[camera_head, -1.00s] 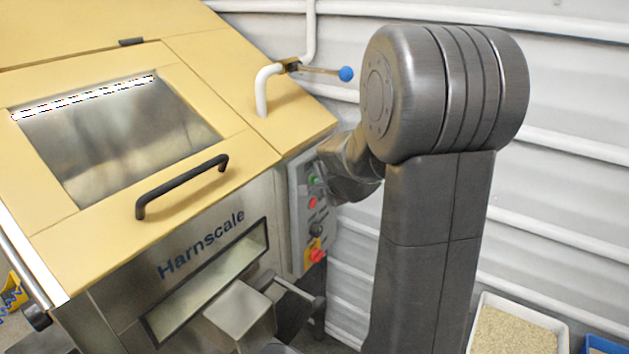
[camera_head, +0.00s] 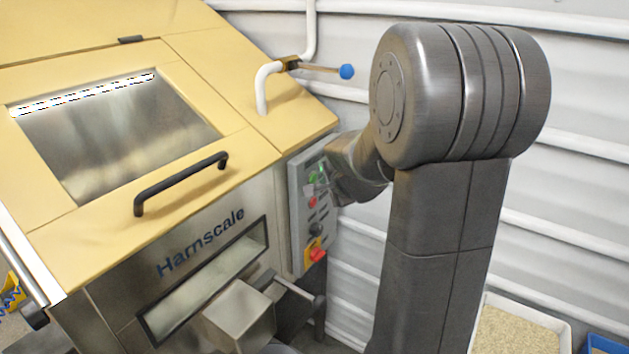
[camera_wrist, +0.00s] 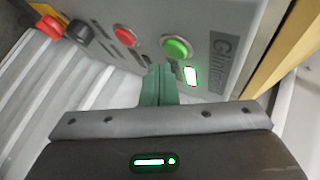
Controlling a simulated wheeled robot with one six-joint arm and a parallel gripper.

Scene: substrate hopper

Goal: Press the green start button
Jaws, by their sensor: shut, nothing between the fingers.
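The green start button (camera_wrist: 176,48) is on the grey control panel (camera_wrist: 205,20) in the wrist view, with a lit white-green indicator (camera_wrist: 190,76) beside it. In the head view the green button (camera_head: 312,177) shows near the top of the panel (camera_head: 297,215). My gripper (camera_wrist: 158,72) is shut and empty, its green fingertips pointing at the panel just beside the button. I cannot tell whether the tips touch the panel. In the head view the gripper is mostly hidden by my arm.
A red button (camera_wrist: 125,36) sits beside the green one. A black knob (camera_wrist: 79,32) and a red switch (camera_wrist: 50,27) are farther along the panel. The yellow hopper lid (camera_head: 240,60) has a black handle (camera_head: 180,185). A blue-tipped valve lever (camera_head: 346,72) stands above the panel.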

